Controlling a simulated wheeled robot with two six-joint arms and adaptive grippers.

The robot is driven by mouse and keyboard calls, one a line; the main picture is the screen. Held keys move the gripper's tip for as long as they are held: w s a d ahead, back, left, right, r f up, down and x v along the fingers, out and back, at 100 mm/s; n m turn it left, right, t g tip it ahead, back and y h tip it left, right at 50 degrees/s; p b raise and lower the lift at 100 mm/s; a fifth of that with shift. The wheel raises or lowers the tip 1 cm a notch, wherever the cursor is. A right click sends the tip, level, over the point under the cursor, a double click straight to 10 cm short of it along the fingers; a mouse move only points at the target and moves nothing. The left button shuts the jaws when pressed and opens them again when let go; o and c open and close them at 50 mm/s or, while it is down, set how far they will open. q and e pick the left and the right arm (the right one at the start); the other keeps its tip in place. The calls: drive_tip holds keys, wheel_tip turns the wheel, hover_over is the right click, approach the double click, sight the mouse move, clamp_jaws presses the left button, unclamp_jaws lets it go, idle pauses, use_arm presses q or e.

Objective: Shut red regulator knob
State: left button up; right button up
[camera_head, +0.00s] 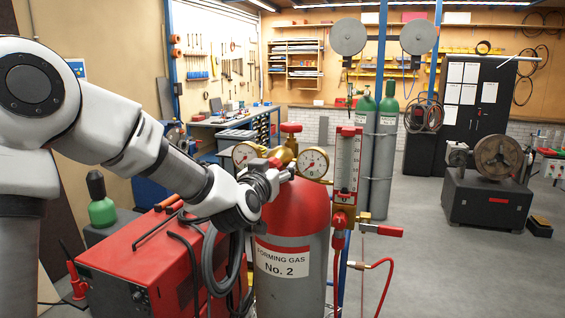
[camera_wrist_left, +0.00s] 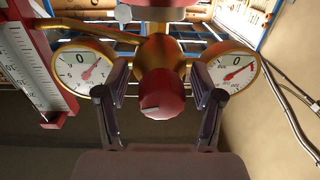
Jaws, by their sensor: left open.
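The red regulator knob (camera_wrist_left: 162,96) sits at the front of the brass regulator body (camera_wrist_left: 156,58) in the left wrist view. My left gripper (camera_wrist_left: 160,82) is open, its two dark fingers on either side of the knob, with visible gaps. In the head view my left gripper (camera_head: 278,172) is at the regulator, in front of the red-topped "Forming Gas No. 2" cylinder (camera_head: 290,255). There the gripper and wrist largely hide the knob. Two round white gauges flank the regulator, the left one (camera_head: 245,154) and the right one (camera_head: 313,163). My right gripper is not in view.
A flowmeter tube (camera_head: 346,165) with red fittings stands right beside the regulator. A red valve handle (camera_head: 291,127) is above it. A red welding machine (camera_head: 150,265) and cables lie below my left arm. The floor to the right (camera_head: 425,250) is clear.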

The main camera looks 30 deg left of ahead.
sight(272, 167)
use_arm(q)
drive_tip(key=shift+a, duration=0.3)
drive_tip(key=s, duration=0.1)
drive_tip(key=s+d+r, duration=0.1)
drive_tip(key=s, duration=0.1)
drive_tip(key=shift+d+r, duration=0.15)
drive_tip(key=shift+r, duration=0.15)
drive_tip(key=c, duration=0.9)
drive_tip(key=shift+w, duration=0.1)
drive_tip(key=shift+c, duration=1.3)
drive_tip(key=shift+w+f, duration=0.1)
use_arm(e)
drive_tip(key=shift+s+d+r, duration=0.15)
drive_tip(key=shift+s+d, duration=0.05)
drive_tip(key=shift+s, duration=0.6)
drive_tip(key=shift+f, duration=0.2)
